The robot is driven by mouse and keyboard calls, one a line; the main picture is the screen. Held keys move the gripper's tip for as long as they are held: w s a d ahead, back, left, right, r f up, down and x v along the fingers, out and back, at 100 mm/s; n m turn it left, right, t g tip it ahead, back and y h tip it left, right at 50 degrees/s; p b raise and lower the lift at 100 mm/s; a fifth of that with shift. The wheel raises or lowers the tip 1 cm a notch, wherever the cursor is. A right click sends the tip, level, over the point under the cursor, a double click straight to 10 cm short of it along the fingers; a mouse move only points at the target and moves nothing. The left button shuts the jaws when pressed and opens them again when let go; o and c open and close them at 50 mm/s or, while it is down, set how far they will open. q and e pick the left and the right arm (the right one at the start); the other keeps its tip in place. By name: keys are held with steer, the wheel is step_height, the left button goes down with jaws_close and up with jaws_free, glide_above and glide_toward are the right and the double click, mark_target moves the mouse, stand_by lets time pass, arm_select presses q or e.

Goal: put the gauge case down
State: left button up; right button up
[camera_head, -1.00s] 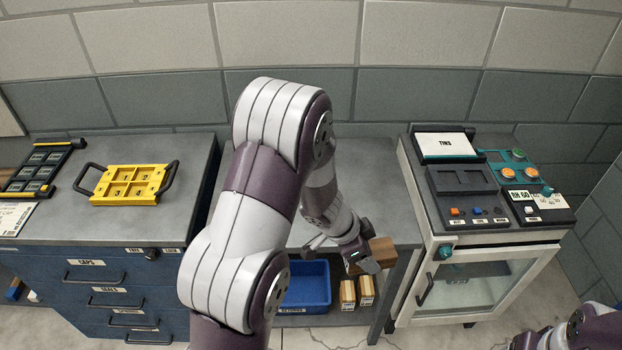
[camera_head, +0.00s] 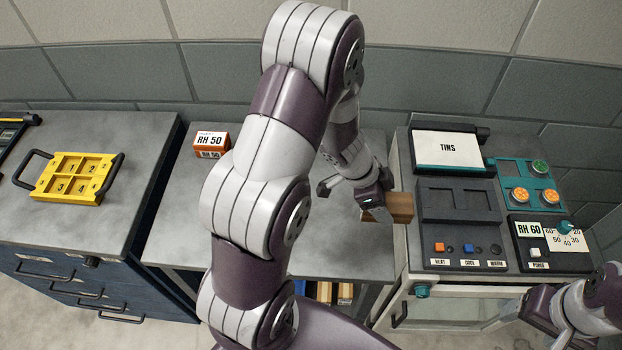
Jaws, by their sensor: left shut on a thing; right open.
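The gauge case, which I take to be the brown wooden block (camera_head: 401,208), is held in my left gripper (camera_head: 376,204). The case shows over the right end of the grey table (camera_head: 290,226), beside the cabinet with the controls. I cannot tell whether it touches the tabletop or hangs above it. My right gripper (camera_head: 512,310) is open and empty at the lower right, in front of the cabinet.
An orange and white RH 50 box (camera_head: 211,142) stands at the table's back left. A yellow numbered tray (camera_head: 77,176) lies on the blue drawer unit. The control cabinet (camera_head: 460,262) borders the table on the right.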

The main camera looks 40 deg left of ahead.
arm_select(q)
steer(key=s+a+f, duration=0.1)
steer(key=a, duration=0.2)
steer(key=s+a+f, duration=0.2)
steer(key=a, duration=0.1)
steer(key=s+a+f+b, duration=0.1)
steer(key=a+f, duration=0.1)
steer(key=a, duration=0.2)
steer(key=shift+s+f, duration=0.2)
steer(key=shift+f, duration=0.05)
step_height(320, 180, down, 4)
steer(key=shift+s+r+b, duration=0.1)
steer(key=shift+b, duration=0.5)
steer(key=shift+s, duration=0.1)
steer(key=shift+f, duration=0.2)
arm_select(e)
steer(key=shift+s+a+f, duration=0.1)
steer(key=shift+s+f, duration=0.85)
steer(key=shift+s, duration=0.05)
arm_select(q)
steer(key=shift+w, duration=0.2)
steer(key=o, duration=1.1)
steer(key=shift+f, duration=0.1)
steer(key=o, duration=0.3)
steer(key=shift+s, duration=0.15)
arm_select(e)
steer(key=shift+s, duration=0.1)
